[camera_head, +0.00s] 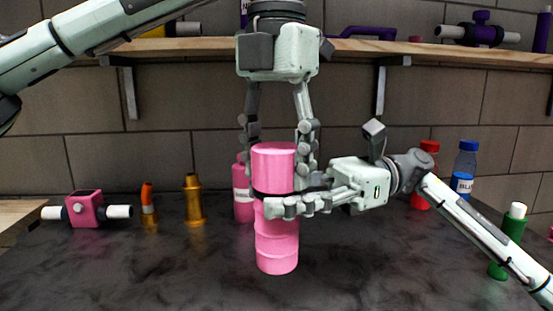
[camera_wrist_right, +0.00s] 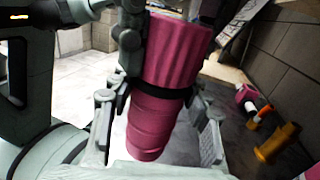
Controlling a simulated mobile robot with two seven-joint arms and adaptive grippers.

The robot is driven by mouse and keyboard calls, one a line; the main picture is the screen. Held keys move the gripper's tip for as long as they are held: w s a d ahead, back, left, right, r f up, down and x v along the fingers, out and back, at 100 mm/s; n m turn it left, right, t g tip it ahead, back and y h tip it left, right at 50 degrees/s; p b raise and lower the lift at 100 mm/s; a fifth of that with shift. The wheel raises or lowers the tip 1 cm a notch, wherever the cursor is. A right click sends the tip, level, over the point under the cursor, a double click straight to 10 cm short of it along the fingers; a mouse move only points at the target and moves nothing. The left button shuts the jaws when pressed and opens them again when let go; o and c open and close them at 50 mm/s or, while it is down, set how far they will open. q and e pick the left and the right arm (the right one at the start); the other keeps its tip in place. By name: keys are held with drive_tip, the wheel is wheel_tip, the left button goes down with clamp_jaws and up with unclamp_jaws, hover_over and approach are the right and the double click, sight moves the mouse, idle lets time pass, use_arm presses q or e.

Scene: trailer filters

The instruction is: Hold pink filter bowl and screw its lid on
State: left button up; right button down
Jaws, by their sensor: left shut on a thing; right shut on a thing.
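The pink filter bowl (camera_head: 277,245) hangs upright above the dark countertop, with horizontal rings on its side. My right gripper (camera_head: 283,203) reaches in from the right and is shut on the bowl near its top. The pink lid (camera_head: 273,160) sits upright directly over the bowl, with a black band at the joint. My left gripper (camera_head: 277,170) points down from above and is shut on the lid, one finger on each side. In the right wrist view the bowl (camera_wrist_right: 152,125) is between my right fingers and the ribbed lid (camera_wrist_right: 175,50) is above it. Whether the threads are engaged cannot be told.
Behind stand a pink bottle (camera_head: 243,195), a brass fitting (camera_head: 194,203) and a pink valve block (camera_head: 86,210). Red (camera_head: 421,190), blue-capped (camera_head: 463,180) and green (camera_head: 510,235) bottles stand right. A wooden shelf (camera_head: 180,47) crosses above. The front countertop is clear.

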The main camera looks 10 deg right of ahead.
use_arm(q)
drive_tip(key=m, duration=1.2)
drive_tip(key=shift+m, duration=0.3)
drive_tip(key=m, duration=1)
drive_tip(key=shift+f+m, duration=0.1)
drive_tip(key=shift+m, duration=0.3)
drive_tip(key=o, duration=1.3)
drive_tip(key=shift+r, duration=2.3)
